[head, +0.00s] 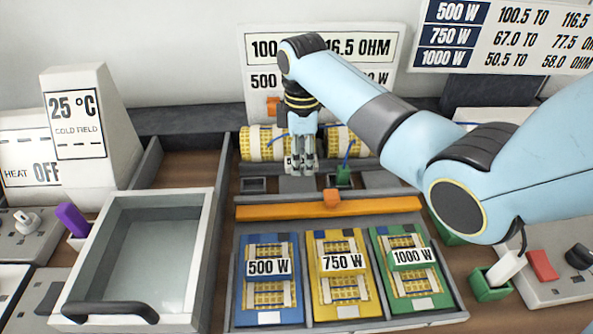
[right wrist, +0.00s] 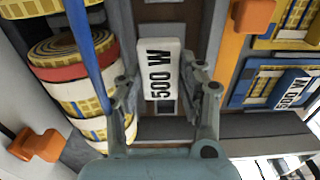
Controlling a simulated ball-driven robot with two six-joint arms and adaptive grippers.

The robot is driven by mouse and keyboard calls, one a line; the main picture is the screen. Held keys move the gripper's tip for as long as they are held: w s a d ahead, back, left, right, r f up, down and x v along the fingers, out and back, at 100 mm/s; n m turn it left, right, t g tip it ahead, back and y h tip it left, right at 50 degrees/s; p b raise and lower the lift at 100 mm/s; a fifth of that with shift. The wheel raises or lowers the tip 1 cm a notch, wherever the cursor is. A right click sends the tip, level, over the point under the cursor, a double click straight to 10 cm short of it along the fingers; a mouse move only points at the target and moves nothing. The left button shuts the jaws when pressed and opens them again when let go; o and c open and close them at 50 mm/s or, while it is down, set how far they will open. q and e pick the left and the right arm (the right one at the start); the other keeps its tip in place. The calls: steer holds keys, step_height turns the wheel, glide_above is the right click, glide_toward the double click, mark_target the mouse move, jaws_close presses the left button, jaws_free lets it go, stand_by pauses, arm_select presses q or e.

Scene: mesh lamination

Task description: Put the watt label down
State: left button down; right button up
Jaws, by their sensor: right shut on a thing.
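My right gripper (head: 302,165) points down over the grey fixture between the yellow roll and the orange bar. In the right wrist view it is shut on a white watt label (right wrist: 160,72) reading 500 W, with a finger on each side. The head view mostly hides this label behind the fingers. I cannot tell whether it touches the surface below. Another 500 W label (head: 268,267) lies on the blue tray (head: 248,241), a 750 W label (head: 343,261) on the yellow tray and a 1000 W label (head: 413,257) on the green tray. My left gripper is out of view.
The yellow mesh roll (head: 262,143) lies behind the gripper. An orange bar (head: 290,211) with a knob crosses in front. A small square recess (head: 252,185) is left of the gripper.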

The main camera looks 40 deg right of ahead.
mark_target(298, 183)
steer(key=shift+a+f, duration=0.25)
steer(key=shift+a, duration=0.1)
steer(key=shift+a+f, duration=0.1)
steer(key=shift+f, duration=0.2)
step_height(298, 183, down, 3)
steer(key=shift+r, duration=0.2)
steer(key=shift+f, duration=0.4)
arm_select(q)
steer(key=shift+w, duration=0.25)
arm_select(e)
steer(key=shift+f, duration=0.15)
steer(key=o, duration=0.8)
steer(key=shift+o, duration=0.2)
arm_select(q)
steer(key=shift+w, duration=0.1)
